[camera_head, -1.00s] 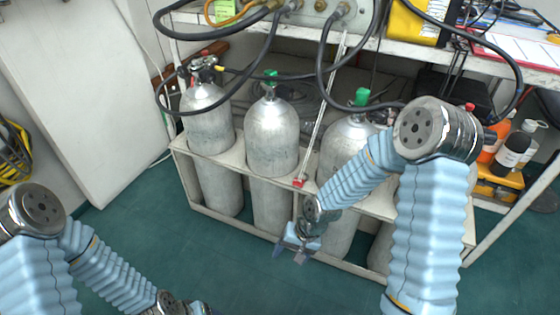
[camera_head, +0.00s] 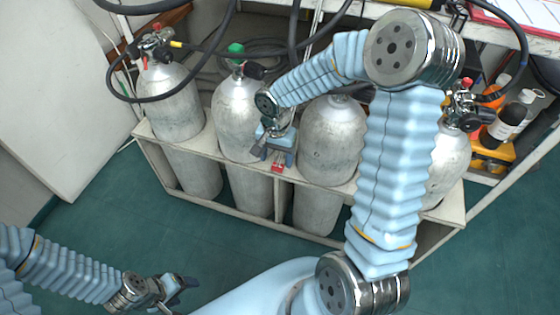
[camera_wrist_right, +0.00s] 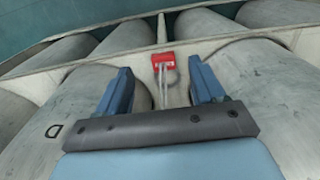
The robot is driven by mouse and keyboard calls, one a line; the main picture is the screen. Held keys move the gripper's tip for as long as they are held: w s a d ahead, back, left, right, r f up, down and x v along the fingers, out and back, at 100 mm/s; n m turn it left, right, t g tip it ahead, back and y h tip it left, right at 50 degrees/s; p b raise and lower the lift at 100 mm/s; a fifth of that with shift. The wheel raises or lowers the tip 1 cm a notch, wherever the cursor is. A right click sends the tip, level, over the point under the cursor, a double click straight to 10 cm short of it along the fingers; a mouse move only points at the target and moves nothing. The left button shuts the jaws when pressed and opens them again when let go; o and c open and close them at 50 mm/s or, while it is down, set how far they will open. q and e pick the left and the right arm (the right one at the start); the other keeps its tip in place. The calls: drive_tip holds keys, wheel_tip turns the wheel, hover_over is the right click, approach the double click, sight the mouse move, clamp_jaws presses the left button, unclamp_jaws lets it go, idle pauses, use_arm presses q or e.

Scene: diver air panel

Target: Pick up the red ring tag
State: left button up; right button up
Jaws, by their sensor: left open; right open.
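The red ring tag (camera_head: 277,167) is a small red piece at the front rail of the cylinder rack, between two grey cylinders. In the right wrist view the red tag (camera_wrist_right: 163,60) lies on the rack's pale rail with a thin metal loop on it. My right gripper (camera_head: 272,154) is open, just above the tag in the head view. In the wrist view its blue fingers (camera_wrist_right: 161,72) stand either side of the loop, with the red part just beyond the tips; nothing is gripped. My left gripper (camera_head: 184,287) is open and empty at the lower left, far from the tag.
Several grey gas cylinders (camera_head: 175,100) stand in the pale rack (camera_head: 235,208). Black hoses (camera_head: 215,50) hang above them. A bench with bottles (camera_head: 508,120) is at the right. Green floor (camera_head: 130,230) in front is clear.

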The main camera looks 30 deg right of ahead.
sight(276, 169)
drive_tip(key=f, duration=0.5)
drive_tip(key=shift+w+d+f, duration=0.1)
drive_tip(key=shift+w+f, duration=0.1)
drive_tip(key=shift+w, duration=0.05)
drive_tip(key=shift+c, duration=0.5)
drive_tip(key=c, duration=1)
drive_tip(key=shift+r, duration=0.5)
wheel_tip(276, 169, up, 3)
drive_tip(key=shift+f, duration=0.2)
drive_tip(key=s+a+r, duration=0.2)
drive_tip(key=s+r, duration=0.1)
drive_tip(key=s, duration=0.1)
drive_tip(key=s+a+r, duration=0.2)
drive_tip(key=s+r, duration=0.1)
drive_tip(key=s, duration=0.1)
drive_tip(key=s+a+r, duration=0.3)
drive_tip(key=s, duration=0.1)
drive_tip(key=shift+a+r, duration=0.1)
drive_tip(key=shift+r, duration=0.15)
